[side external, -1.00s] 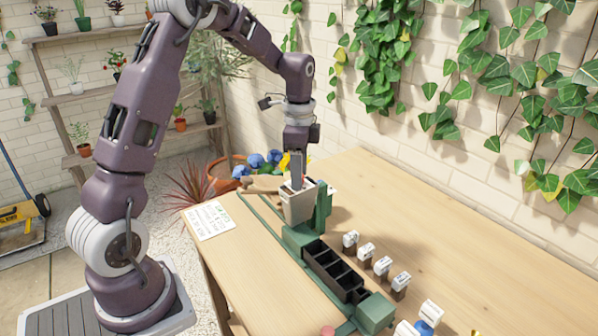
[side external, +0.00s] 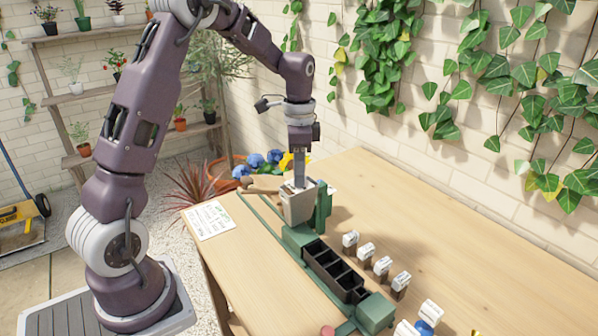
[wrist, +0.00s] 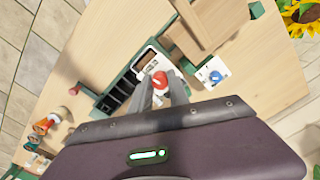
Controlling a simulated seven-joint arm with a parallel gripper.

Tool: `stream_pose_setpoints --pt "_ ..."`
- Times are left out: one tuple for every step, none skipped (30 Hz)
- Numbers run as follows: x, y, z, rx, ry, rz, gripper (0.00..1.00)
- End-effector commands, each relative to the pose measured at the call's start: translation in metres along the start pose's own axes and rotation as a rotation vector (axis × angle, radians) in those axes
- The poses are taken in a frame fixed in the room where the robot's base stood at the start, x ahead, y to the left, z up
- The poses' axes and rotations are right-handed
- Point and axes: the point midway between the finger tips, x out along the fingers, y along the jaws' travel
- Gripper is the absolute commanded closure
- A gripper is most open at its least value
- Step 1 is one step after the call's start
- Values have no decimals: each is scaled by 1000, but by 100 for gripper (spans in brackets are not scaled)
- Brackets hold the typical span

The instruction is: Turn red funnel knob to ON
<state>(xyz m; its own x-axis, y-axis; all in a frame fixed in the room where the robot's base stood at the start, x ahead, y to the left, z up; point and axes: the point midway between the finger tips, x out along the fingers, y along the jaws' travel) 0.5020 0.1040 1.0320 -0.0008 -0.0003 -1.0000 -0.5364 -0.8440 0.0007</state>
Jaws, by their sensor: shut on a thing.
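The red knob (wrist: 159,81) shows in the wrist view on a white plate, between the tips of my two grey fingers. My gripper (wrist: 162,88) is shut on it. Its exact angle and any plate markings are too small to read. In the side view my gripper (side external: 299,184) points down at the top of the beige funnel hopper (side external: 297,208). The knob is hidden there.
A blue knob (wrist: 215,76) on a white plate lies to the right in the wrist view. A green bracket (side external: 322,205) stands right beside the hopper. A black compartment tray (side external: 333,268) and several small labelled blocks (side external: 382,265) stand nearer. The right tabletop is clear.

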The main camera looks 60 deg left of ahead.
Motion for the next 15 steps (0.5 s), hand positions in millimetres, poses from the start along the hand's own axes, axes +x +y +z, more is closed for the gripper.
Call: stream_pose_setpoints --pt "-1 0 -1 -37 2 -2 100" --pt "-1 0 -1 -66 2 -2 100" --pt "-1 0 0 -104 2 -2 100" --pt "-1 0 0 -133 1 -2 100" --pt "-1 0 0 -162 2 -3 100" --pt "-1 0 -1 -200 2 -2 100" --pt "-1 0 -1 -229 2 -2 100" --pt "-1 0 -1 -257 3 -2 100" --pt "-1 0 -1 -296 3 -2 100" --pt "-1 0 -1 -324 3 -2 100" --pt "-1 0 -1 -352 3 -2 100" --pt "-1 0 -1 -390 3 -2 100" --pt "-1 0 -1 -419 3 -2 100" --pt "-1 0 -1 -448 3 -2 100" --pt "-1 0 -1 -486 3 -2 100"
